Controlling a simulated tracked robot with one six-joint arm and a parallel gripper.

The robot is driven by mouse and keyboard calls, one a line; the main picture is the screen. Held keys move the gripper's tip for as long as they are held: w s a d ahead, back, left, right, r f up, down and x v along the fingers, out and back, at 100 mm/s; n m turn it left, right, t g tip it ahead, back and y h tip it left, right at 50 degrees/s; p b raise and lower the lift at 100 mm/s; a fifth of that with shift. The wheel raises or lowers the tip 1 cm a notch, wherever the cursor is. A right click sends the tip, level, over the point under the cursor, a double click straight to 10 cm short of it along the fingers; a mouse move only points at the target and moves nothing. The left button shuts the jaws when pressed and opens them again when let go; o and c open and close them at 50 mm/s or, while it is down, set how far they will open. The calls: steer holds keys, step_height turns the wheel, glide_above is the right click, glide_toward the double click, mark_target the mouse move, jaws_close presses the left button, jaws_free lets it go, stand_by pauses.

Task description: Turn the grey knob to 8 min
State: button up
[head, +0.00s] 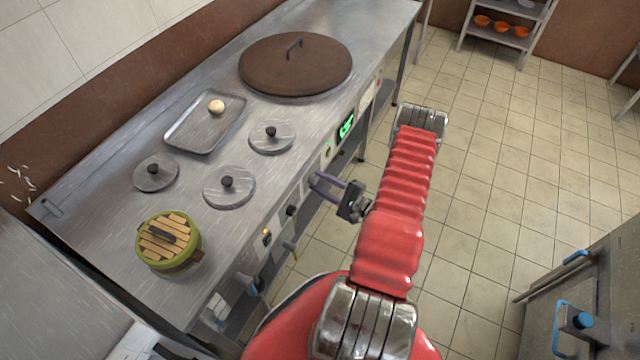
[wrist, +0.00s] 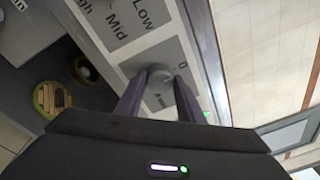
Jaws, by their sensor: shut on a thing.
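The grey knob (wrist: 160,72) is on the front panel of the steel counter, between my fingertips in the wrist view. My gripper (wrist: 158,84) is shut on it, one dark purple finger at each side. A "0" mark shows just right of the knob; the rest of its scale is too hidden or small to read, and I cannot tell its setting. In the head view my gripper (head: 316,180) reaches the counter's front face from the right, and the knob is not clearly seen there.
A green display (head: 346,125) is farther along the panel. A black knob (head: 291,210) is nearer. Lids, a tray (head: 180,145) and a bamboo steamer (head: 170,240) are on the counter (head: 110,190). The tiled floor to the right is mostly clear.

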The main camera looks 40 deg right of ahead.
steer(key=shift+c, duration=1.4)
steer(key=shift+a, duration=0.25)
steer(key=shift+c, duration=0.2)
steer(key=shift+d+f, duration=0.1)
